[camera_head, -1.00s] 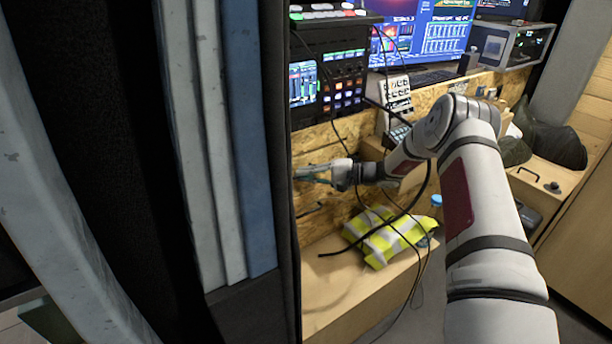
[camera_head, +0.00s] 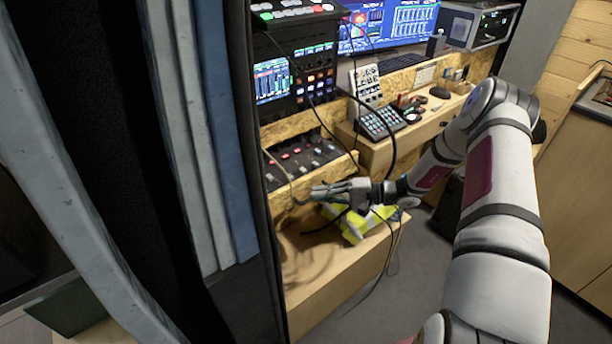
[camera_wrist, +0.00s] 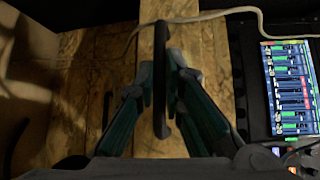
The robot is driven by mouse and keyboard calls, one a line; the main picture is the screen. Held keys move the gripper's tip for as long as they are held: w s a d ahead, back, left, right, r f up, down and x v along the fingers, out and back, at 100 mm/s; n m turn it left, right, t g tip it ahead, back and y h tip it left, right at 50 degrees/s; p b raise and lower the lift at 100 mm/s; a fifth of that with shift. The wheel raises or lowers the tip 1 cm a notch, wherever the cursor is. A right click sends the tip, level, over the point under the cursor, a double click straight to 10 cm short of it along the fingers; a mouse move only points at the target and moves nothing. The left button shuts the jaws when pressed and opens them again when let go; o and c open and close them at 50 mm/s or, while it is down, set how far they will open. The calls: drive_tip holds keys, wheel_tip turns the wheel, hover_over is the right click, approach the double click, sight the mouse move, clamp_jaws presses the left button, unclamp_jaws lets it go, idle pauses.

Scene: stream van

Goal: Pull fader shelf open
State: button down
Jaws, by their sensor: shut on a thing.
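The fader shelf (camera_head: 305,158) stands partly out below the switcher in the head view, with several faders showing on its top. Its front is a strip of wood-chip board. My gripper (camera_head: 316,191) is at this front, reaching in from the right. In the wrist view, a dark bar handle (camera_wrist: 160,60) runs up and down across the wooden front. My gripper (camera_wrist: 161,85) is shut on the handle, with one finger on each side. The head view is too small to show the handle clearly.
A switcher console (camera_head: 300,70) stands above the shelf. A yellow hi-vis vest (camera_head: 352,226) lies on the wooden bench (camera_head: 330,270) below my gripper. Loose black cables hang around my wrist. A black rack edge with grey and blue strips (camera_head: 215,130) blocks the left.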

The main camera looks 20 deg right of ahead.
drive_tip(key=s+d+p, duration=0.2)
drive_tip(key=s, duration=0.4)
drive_tip(key=s+d+p, duration=0.2)
drive_tip(key=s, duration=0.5)
drive_tip(key=shift+s+d, duration=0.25)
drive_tip(key=shift+d, duration=0.05)
drive_tip(key=c, duration=1.7)
unclamp_jaws()
drive_tip(key=v, duration=1.2)
